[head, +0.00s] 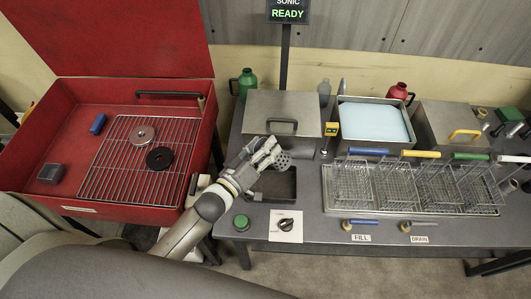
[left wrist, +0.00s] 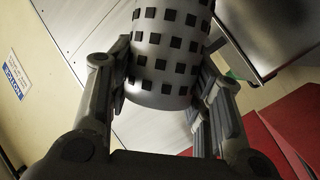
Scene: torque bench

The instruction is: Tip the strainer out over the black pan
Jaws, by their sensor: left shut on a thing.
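The strainer (head: 283,160) is a small grey metal cylinder with rows of holes. My left gripper (head: 266,152) is shut on it and holds it on its side, tilted, above the back part of the black pan (head: 276,188). In the left wrist view the strainer (left wrist: 165,55) sits between the two fingers of the left gripper (left wrist: 165,75). Its contents cannot be seen. The black pan is a dark rectangular tray on the grey bench, partly hidden by the gripper and strainer. My right gripper is not in view.
A lidded steel tank (head: 262,108) stands behind the pan. A rack of wire baskets (head: 350,190) and a tank of pale blue liquid (head: 375,122) are to the right. A green button (head: 241,222) and black knob (head: 287,224) are in front. A red open washer (head: 60,125) stands left.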

